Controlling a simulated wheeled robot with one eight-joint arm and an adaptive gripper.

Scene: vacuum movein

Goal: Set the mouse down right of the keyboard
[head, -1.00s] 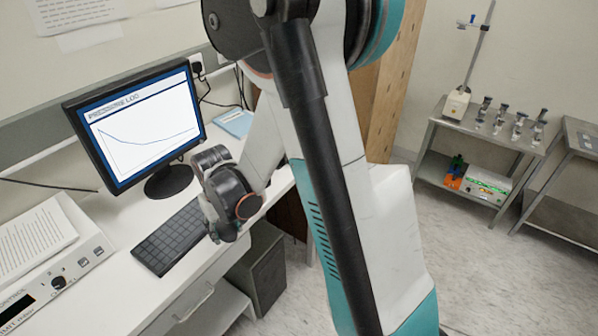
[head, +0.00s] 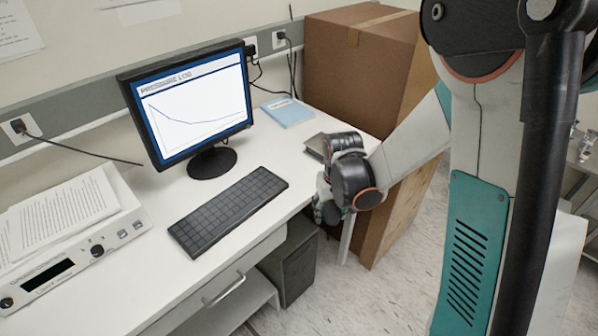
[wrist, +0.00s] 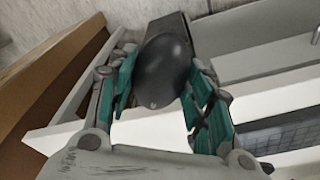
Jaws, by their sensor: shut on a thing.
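The dark mouse (wrist: 163,72) is between the two teal fingers of my gripper (wrist: 160,95) in the wrist view. The gripper is shut on it. In the head view my gripper (head: 326,207) is at the front edge of the desk, right of the keyboard and apart from it; the mouse cannot be made out there. The dark grey keyboard (head: 228,210) lies on the white desk in front of the monitor. Its end also shows at the right of the wrist view (wrist: 290,130).
The monitor (head: 190,105) stands behind the keyboard. A blue booklet (head: 287,111) and a grey flat object (head: 316,147) lie at the desk's right. A large cardboard box (head: 350,70) stands beyond the desk's right end. A dark computer case (head: 292,262) is under the desk (head: 262,140).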

